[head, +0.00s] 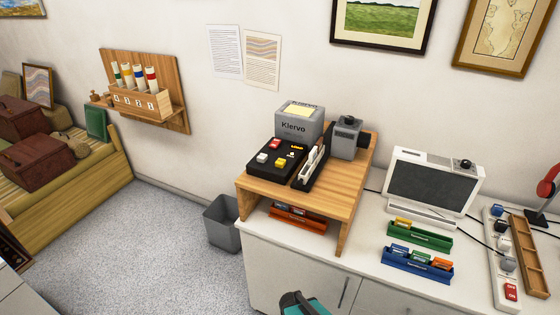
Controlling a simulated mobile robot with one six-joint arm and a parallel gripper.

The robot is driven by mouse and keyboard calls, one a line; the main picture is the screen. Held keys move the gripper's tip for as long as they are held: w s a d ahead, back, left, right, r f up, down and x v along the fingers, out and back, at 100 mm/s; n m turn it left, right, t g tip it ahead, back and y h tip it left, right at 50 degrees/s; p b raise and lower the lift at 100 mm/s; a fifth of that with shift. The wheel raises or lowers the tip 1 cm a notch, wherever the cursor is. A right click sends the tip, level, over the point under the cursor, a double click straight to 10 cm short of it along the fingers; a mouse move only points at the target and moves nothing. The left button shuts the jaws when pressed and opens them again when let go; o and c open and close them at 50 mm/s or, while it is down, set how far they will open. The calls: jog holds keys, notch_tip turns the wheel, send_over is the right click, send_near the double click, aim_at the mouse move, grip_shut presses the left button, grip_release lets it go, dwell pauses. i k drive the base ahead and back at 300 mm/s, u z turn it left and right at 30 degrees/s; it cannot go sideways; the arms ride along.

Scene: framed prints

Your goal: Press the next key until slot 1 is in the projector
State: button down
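A black control box (264,167) with several small keys lies on the wooden stand at the centre. Small yellow marks (297,147), perhaps a display, are too small to read. Beside it is a narrow black tray (313,174) with a white piece standing in it. A grey device (346,142), possibly the projector, stands behind on the right. Slot numbers cannot be read. My gripper's fingers are not visible.
The grey Klervo box (293,127) stands behind the control box. The wooden stand (340,205) rests on the white counter. A monitor (432,181), green rack (418,239) and blue rack (416,269) are right. A dark-and-teal shape (304,304), unidentified, is at the bottom edge.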

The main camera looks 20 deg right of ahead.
aim_at(280, 163)
jog(key=u, duration=0.45)
jog(key=k, duration=1.4)
jog(key=u, duration=1.15)
jog(key=i, duration=1.75)
jog(key=z, duration=0.55)
